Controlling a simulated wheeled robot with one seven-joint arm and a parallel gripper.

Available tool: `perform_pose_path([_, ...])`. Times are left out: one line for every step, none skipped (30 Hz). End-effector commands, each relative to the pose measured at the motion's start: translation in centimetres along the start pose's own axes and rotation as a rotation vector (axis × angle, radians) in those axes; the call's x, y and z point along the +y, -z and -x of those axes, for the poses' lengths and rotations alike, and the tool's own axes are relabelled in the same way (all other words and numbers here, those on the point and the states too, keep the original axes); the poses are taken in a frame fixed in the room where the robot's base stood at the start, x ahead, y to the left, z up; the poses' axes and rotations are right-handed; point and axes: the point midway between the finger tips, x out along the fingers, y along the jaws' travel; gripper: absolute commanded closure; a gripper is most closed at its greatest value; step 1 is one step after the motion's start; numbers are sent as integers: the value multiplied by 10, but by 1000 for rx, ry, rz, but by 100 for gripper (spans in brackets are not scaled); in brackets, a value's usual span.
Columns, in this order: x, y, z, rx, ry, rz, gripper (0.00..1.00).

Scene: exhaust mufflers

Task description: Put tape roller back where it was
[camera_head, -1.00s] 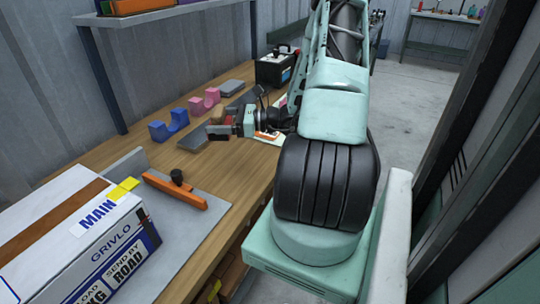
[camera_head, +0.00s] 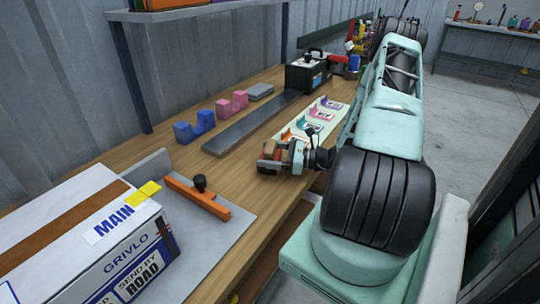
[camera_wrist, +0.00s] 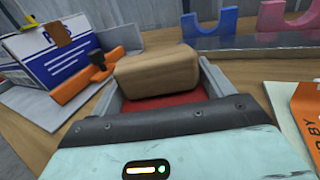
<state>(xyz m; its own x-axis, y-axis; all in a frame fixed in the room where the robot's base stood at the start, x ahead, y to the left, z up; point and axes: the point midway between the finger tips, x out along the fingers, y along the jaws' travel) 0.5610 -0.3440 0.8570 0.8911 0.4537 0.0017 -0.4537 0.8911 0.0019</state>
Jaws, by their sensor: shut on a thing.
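My gripper (camera_head: 282,155) is shut on the tape roller (camera_head: 297,155). In the wrist view the tape roller (camera_wrist: 157,68) shows as a tan, rounded block with a red part beneath it, between the two grey fingers. The gripper is above the front part of the wooden bench (camera_head: 240,185), between the steel bar and the bench's right edge. The gripper's front hides the lower side of the tape roller, and I cannot tell how high it is above the bench.
A labelled carton (camera_head: 95,235) and an orange bar with a black knob (camera_head: 197,196) stand on a grey plate. A blue cradle (camera_head: 194,127), a pink cradle (camera_head: 232,103) and a steel bar (camera_head: 252,124) lie behind. Coloured cards (camera_head: 310,121) lie beyond my gripper. A black case (camera_head: 306,76) stands farther back.

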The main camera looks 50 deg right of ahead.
Motion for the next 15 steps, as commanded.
perform_pose_path([0, 3, 0, -1, -1, 0, 53])
perform_pose_path([0, 4, 0, -1, -1, 1, 53])
perform_pose_path([0, 4, 0, -1, -1, 1, 53])
perform_pose_path([0, 4, 0, -1, -1, 2, 53])
perform_pose_path([0, 4, 0, -1, -1, 2, 53])
perform_pose_path([0, 4, 0, -1, -1, 2, 53])
perform_pose_path([0, 4, 0, -1, -1, 2, 53])
perform_pose_path([0, 4, 0, -1, 0, 2, 53])
perform_pose_path([0, 4, 0, -1, 0, 2, 53])
perform_pose_path([0, 5, 0, -1, 0, 1, 53])
perform_pose_path([0, 6, 0, -1, 0, 1, 53])
perform_pose_path([0, 7, 0, -1, 0, 1, 53])
perform_pose_path([0, 8, 0, -1, 0, 1, 53])
perform_pose_path([0, 8, 0, 0, 0, 1, 15])
perform_pose_path([0, 8, 0, 0, 0, 1, 4])
